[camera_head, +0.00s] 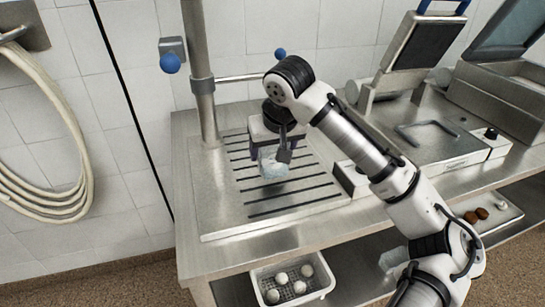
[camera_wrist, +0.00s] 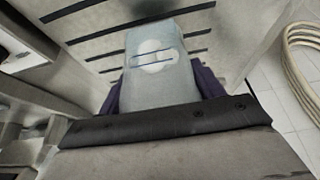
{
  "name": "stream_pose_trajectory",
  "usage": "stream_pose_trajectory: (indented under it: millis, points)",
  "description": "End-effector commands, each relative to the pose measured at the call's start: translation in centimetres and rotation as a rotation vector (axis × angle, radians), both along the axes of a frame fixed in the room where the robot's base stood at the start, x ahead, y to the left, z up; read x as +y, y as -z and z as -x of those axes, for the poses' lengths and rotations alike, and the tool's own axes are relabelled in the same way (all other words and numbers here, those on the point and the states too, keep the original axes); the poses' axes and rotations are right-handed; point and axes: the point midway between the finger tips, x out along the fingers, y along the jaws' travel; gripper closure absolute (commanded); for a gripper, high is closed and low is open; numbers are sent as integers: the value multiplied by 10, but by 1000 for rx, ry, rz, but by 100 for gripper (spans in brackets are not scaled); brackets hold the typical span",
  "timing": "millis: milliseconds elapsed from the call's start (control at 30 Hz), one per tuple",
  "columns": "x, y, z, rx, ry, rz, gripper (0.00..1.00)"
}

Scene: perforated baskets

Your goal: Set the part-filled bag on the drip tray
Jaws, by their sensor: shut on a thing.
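The bag (camera_head: 272,166) is a pale, translucent pouch, hanging below my gripper (camera_head: 270,153) over the slotted drip tray (camera_head: 222,215). My gripper is shut on the bag. In the wrist view the bag (camera_wrist: 160,75) fills the middle, with a white round mark and a dark line on its face. Dark purple finger parts show on both sides of it. The slots of the drip tray (camera_wrist: 90,20) show behind it. I cannot tell whether the bag's lower end touches the tray.
A press-like machine (camera_head: 425,135) with a raised lid stands right of the tray. A post (camera_head: 200,80) rises at the tray's back left. A perforated basket (camera_head: 262,290) with several white balls sits below the counter. The tray's front part is clear.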

Motion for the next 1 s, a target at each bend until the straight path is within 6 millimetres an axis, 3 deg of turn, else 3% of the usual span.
stream_pose_trajectory:
  millis: [167, 533, 567, 700, 1000]
  points:
    - [0, 25, 0, 0, 0, -1, 57]
    - [0, 30, 0, 0, 0, -1, 57]
    - [0, 30, 0, 0, 0, 0, 31]
    - [0, 29, 0, 0, 0, 0, 12]
    - [0, 28, 0, 0, 0, 0, 12]
